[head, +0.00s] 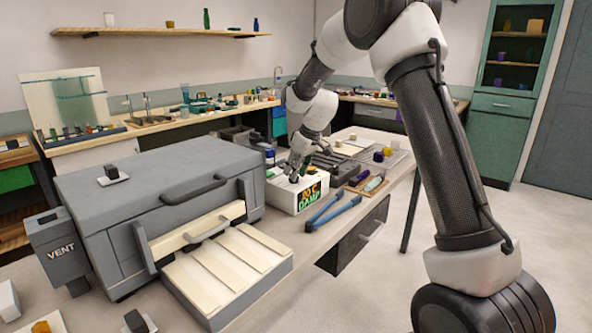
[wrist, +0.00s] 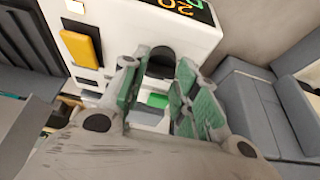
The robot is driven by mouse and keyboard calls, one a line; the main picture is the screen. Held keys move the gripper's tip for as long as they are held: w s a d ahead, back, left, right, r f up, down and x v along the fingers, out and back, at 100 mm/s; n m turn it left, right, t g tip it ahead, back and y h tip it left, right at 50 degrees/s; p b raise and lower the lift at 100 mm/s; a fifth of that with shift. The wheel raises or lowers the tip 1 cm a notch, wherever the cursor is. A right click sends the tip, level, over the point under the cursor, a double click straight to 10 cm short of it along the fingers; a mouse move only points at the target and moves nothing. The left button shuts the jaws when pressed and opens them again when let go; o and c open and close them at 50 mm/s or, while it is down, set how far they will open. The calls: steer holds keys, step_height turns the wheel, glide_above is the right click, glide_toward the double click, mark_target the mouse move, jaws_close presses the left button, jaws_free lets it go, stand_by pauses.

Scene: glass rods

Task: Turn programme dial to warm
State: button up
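The white control box (head: 297,193) stands on the bench right of the big grey kiln-like unit. Its display (head: 311,195) shows "20 C" in orange with a green word below, which looks like "DAMP". A dark round dial (wrist: 161,60) sits on the box's face in the wrist view. My gripper (wrist: 158,66) is at the box, with its green-padded fingers apart, one on each side of the dial. I cannot tell whether the pads touch it. The dial's pointer and markings are hidden. In the head view my gripper (head: 294,174) is over the box's top.
An orange switch (wrist: 82,48) and a green button (wrist: 157,100) are on the box near my fingers. The grey kiln-like unit (head: 150,190) is close on the left. Blue tongs (head: 333,213) lie in front of the box. A wooden tray (head: 372,187) is to the right.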

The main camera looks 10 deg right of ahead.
steer(key=shift+m, duration=0.3)
steer(key=shift+c, duration=0.4)
steer(key=m, duration=0.1)
steer(key=m+h, duration=0.1)
steer(key=m, duration=0.1)
steer(key=shift+s+a+h, duration=0.15)
steer(key=shift+a+h, duration=0.05)
steer(key=shift+h, duration=0.1)
steer(key=shift+a+m+t+h, duration=0.15)
steer(key=shift+m+h, duration=0.3)
steer(key=shift+m, duration=0.8)
steer(key=shift+m+t+h, duration=0.15)
steer(key=shift+m+h, duration=0.3)
steer(key=shift+m, duration=0.8)
steer(key=o, duration=1)
steer(key=shift+r, duration=0.1)
